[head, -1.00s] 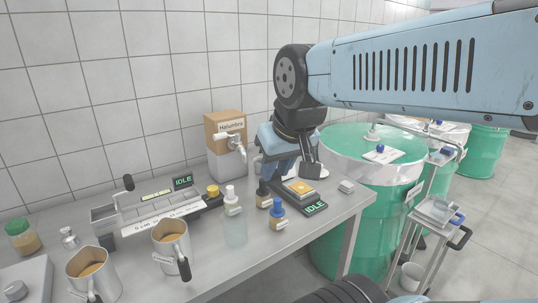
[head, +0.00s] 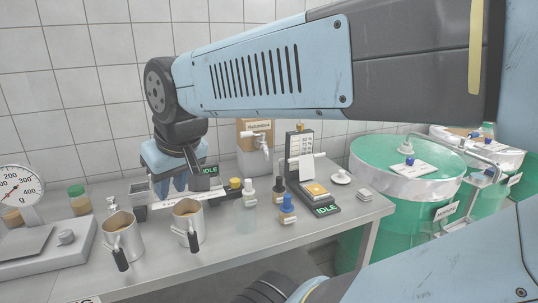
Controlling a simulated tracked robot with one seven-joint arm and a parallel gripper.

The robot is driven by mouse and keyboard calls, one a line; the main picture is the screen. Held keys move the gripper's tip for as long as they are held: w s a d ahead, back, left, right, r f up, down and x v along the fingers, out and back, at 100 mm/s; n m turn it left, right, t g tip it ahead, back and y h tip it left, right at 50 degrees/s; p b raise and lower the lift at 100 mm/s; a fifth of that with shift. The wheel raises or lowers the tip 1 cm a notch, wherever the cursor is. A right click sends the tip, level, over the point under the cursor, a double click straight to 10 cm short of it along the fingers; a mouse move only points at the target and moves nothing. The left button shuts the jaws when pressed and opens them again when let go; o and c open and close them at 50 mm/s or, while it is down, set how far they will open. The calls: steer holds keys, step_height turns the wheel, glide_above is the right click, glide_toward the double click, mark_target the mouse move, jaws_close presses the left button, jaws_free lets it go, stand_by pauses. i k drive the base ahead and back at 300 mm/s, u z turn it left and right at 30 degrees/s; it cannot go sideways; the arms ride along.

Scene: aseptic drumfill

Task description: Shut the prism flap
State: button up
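A small dark instrument (head: 329,200) with an IDLE display stands on the bench right of centre in the head view. An orange-yellow square (head: 316,190) shows on its top. A pale plate (head: 306,166) stands raised behind this square and may be the prism flap; its hinge is too small to make out. My gripper (head: 188,180) points down over the long grey device at the left, well apart from the instrument. Its fingers are partly hidden and I cannot tell whether they are open or shut.
Two steel jugs (head: 188,222) stand at the bench front. Small bottles (head: 287,211) stand left of the instrument. A boxed dispenser with a tap (head: 254,150) is behind. A white dish (head: 341,178) sits right of the instrument. Green drums (head: 402,185) stand beyond the bench.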

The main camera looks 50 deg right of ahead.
mark_target(307, 170)
steer(key=u, duration=0.65)
steer(key=k, duration=1.4)
steer(key=z, duration=2)
steer(key=i, duration=1)
steer(key=z, duration=0.05)
